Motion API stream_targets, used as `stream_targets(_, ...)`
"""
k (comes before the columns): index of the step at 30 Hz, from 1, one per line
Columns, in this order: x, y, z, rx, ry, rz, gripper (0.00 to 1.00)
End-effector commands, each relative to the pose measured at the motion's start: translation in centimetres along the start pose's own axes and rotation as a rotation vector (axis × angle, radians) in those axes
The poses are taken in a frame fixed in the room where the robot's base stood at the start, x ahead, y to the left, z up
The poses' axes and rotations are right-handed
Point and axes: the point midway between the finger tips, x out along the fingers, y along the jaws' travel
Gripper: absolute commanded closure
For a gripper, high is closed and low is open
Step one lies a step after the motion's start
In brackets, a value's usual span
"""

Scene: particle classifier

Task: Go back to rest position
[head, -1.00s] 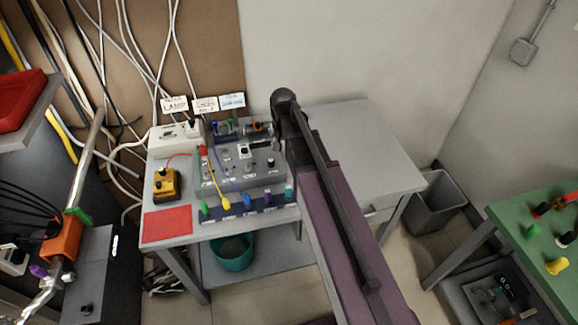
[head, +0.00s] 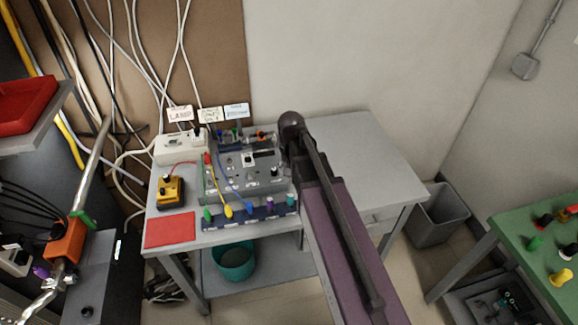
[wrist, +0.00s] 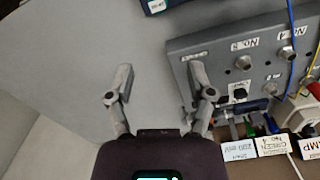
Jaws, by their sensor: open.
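My gripper (wrist: 156,82) is open and empty in the wrist view, with its two fingers apart over the bare grey table top. The grey control box (wrist: 245,62) lies just to the right of the fingers, with knobs and labels on its face. In the head view my arm crosses the middle and hides the gripper's fingers. The same control box (head: 222,186) stands on the grey table (head: 372,160), left of my arm.
A yellow switch box (head: 171,191) and a red mat (head: 170,231) are on the table's left part. A power strip (head: 176,150) stands behind. A grey bin (head: 438,215) and a green table (head: 530,255) are at right. The table's right part is clear.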

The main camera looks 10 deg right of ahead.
Motion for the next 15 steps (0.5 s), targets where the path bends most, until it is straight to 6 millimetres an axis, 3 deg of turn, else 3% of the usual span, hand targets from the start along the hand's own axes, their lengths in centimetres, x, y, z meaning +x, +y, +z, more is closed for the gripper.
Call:
stream_targets(5,0.0,0.5,1.6,-0.033,0.0,0.0,0.31)
stream_targets(15,0.0,2.5,8.8,-0.228,0.0,0.001,0.31)
